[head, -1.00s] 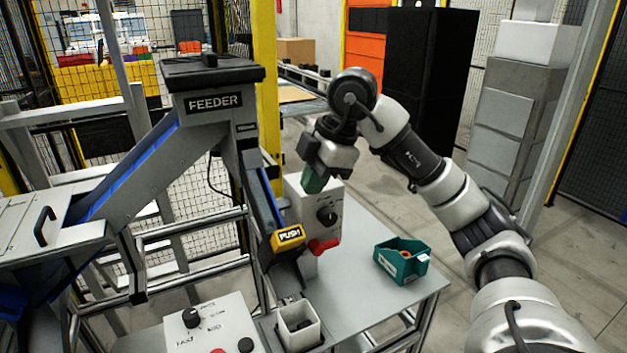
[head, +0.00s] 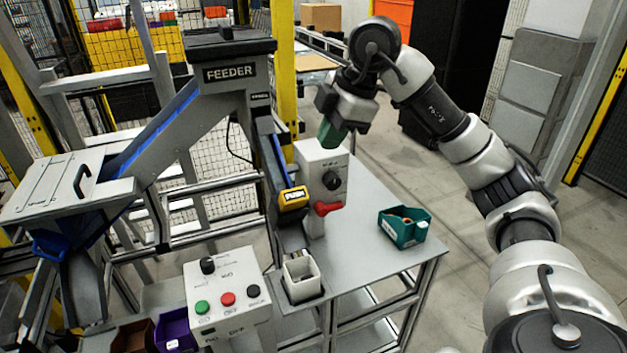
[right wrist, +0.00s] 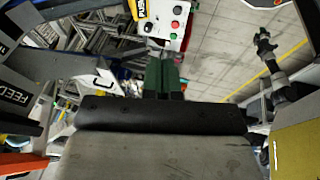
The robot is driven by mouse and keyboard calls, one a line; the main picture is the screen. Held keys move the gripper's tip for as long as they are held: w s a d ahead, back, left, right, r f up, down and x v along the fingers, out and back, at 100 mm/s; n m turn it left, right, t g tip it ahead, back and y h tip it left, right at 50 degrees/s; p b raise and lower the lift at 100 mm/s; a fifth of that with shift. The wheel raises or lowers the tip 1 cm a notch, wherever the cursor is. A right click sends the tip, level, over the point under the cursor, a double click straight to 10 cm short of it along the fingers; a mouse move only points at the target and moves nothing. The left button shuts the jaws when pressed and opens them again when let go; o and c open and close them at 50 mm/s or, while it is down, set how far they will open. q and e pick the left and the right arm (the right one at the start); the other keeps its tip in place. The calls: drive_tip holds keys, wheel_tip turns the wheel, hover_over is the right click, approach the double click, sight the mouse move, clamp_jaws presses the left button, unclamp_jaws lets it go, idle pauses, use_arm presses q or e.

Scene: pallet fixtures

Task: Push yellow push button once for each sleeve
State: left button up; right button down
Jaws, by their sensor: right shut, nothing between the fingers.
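The yellow PUSH button (head: 293,197) sits at the lower end of the feeder's sloping chute. It also shows at the top edge of the right wrist view (right wrist: 139,9). My right gripper (head: 332,135), with green fingers, is shut and empty. It hangs above and to the right of the button, apart from it, by the top of a grey-white box with a black knob. The green fingers also show in the right wrist view (right wrist: 163,76). A white square cup (head: 301,280) stands below the chute; its contents are unclear. I cannot make out any sleeve for certain. My left gripper is not in view.
The grey-white knob box (head: 321,165) with a red handle (head: 327,209) stands right beside the button. A teal bin (head: 404,231) with small orange items is on the table (head: 375,262). A control panel (head: 226,290) stands front left.

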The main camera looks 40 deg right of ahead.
drive_tip(key=w+f, duration=0.1)
drive_tip(key=w, duration=0.1)
drive_tip(key=p, duration=0.3)
approach(295, 198)
drive_tip(key=a+f, duration=0.2)
drive_tip(key=f, duration=0.1)
drive_tip(key=w+f+p, duration=0.1)
drive_tip(key=f, duration=0.1)
drive_tip(key=shift+w+d, duration=0.15)
drive_tip(key=shift+w, duration=0.05)
drive_tip(key=shift+w+f, duration=0.1)
drive_tip(key=shift+f, duration=0.15)
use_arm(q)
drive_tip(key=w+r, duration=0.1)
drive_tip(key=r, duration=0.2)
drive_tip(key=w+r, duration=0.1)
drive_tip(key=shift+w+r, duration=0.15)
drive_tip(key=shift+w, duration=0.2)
use_arm(e)
drive_tip(key=shift+w+f, duration=0.2)
drive_tip(key=shift+f, duration=0.05)
